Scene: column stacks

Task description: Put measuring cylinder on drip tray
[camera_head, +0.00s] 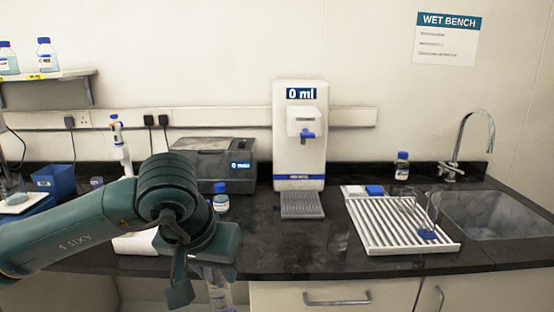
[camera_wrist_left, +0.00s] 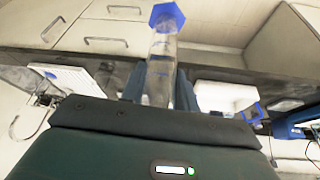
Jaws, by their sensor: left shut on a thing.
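My left gripper (camera_head: 205,272) is in front of the bench's front edge, shut on the measuring cylinder (camera_head: 220,293). The cylinder is clear, and its lower part runs out of the head view. In the left wrist view the clear cylinder (camera_wrist_left: 162,62) with its blue hexagonal base (camera_wrist_left: 167,16) sits between the two fingers of the gripper (camera_wrist_left: 160,92). The drip tray (camera_head: 302,205) is a grey ribbed plate at the foot of the white dispenser (camera_head: 300,145). It looks empty and lies to the right of and beyond the gripper. My right gripper is not in view.
The dispenser display reads 0 ml. A grey machine (camera_head: 214,160) and a blue-capped bottle (camera_head: 221,198) stand left of the tray. A white drying rack (camera_head: 380,235) with clear glassware and the sink (camera_head: 495,213) are at right. Dark counter before the tray is clear.

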